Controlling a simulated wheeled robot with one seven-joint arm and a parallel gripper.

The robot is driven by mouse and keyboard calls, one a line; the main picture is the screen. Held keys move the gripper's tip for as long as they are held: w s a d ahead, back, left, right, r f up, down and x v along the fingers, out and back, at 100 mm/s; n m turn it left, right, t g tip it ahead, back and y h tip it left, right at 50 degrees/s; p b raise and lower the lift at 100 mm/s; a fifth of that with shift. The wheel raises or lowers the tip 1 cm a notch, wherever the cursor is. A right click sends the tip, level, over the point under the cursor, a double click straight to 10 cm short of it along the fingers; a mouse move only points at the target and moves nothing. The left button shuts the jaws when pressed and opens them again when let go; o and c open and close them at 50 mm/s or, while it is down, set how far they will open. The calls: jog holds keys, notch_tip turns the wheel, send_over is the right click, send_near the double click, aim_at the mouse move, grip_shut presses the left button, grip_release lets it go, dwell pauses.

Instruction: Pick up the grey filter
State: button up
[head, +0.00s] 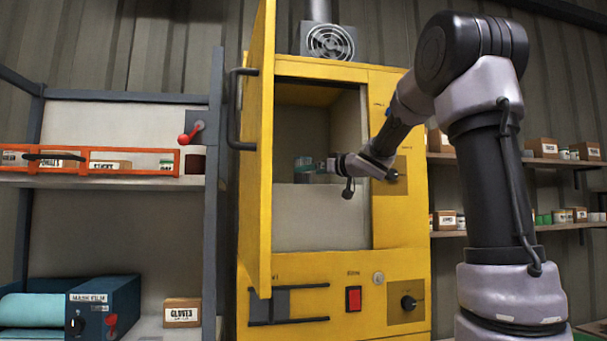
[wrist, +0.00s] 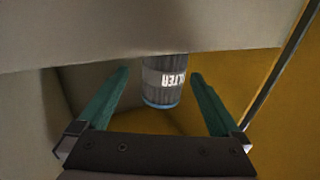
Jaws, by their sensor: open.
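The grey filter (wrist: 163,78) shows in the wrist view as a ribbed grey cylinder with a pale band lettered "FILTER", partly readable, and a blue rim at its near end. My gripper (wrist: 159,76) is open, with one green finger on each side of the filter and a visible gap on both sides. I cannot tell how far the filter reaches between the fingertips. In the head view my gripper (head: 308,164) is inside the open yellow cabinet (head: 400,275); the filter cannot be made out clearly there.
The cabinet door (head: 257,160) stands open at the left of the opening, and the cabinet's inner walls surround my gripper. A shelf with an orange-framed bin (head: 125,161) is at left. Shelves with boxes (head: 545,147) are at right.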

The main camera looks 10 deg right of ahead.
jog(key=x, duration=0.6)
jog(key=shift+w+a, duration=0.2)
jog(key=shift+a, duration=0.25)
